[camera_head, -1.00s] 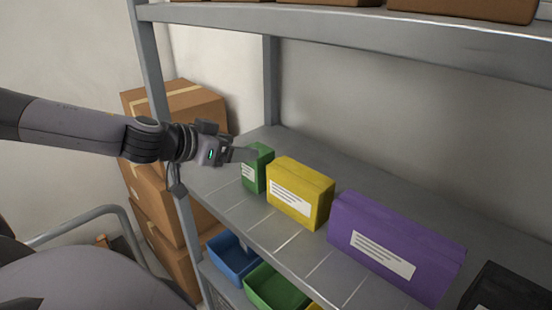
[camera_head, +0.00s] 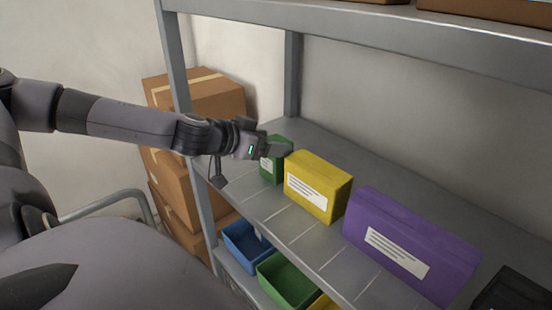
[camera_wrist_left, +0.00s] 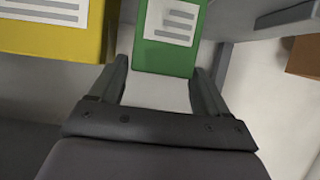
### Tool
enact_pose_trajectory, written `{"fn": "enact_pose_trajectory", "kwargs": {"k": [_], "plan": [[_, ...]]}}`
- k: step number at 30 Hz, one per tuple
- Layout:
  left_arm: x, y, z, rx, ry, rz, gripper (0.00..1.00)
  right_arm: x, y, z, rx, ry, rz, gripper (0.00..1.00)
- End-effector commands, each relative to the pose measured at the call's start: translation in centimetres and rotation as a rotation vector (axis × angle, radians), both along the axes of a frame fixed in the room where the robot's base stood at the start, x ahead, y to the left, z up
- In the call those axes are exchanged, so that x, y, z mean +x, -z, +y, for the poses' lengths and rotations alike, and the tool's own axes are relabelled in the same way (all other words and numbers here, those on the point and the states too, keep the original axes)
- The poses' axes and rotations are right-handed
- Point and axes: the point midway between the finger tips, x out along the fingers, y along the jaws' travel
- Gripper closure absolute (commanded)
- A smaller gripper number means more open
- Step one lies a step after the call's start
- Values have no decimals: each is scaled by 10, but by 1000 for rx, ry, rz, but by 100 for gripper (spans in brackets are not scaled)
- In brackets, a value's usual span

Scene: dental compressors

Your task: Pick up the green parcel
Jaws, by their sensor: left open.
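The green parcel (camera_head: 270,169) stands upright on the grey shelf at the left end of a row, with a white label on its front. My left gripper (camera_head: 279,150) reaches in from the left at the parcel's upper part and hides some of it. In the left wrist view the green parcel (camera_wrist_left: 165,58) sits between the tips of the open fingers, one finger on each side. Whether the fingers touch it I cannot tell. My right gripper is not in view.
A yellow parcel (camera_head: 318,186) stands close to the right of the green one, then a purple parcel (camera_head: 411,246) and a black box (camera_head: 512,292). A shelf post (camera_head: 180,90) rises behind my left forearm. Blue (camera_head: 243,249) and green bins (camera_head: 288,283) sit below.

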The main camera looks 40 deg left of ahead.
Motion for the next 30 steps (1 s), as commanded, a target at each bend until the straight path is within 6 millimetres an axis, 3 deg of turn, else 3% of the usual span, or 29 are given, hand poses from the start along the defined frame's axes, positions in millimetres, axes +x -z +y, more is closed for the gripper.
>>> {"fn": "enact_pose_trajectory", "kwargs": {"k": [18,30], "plan": [[21,14,-1,2,-2,3,23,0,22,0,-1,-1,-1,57],[23,13,-2,0,-1,0,23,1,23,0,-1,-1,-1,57]]}}
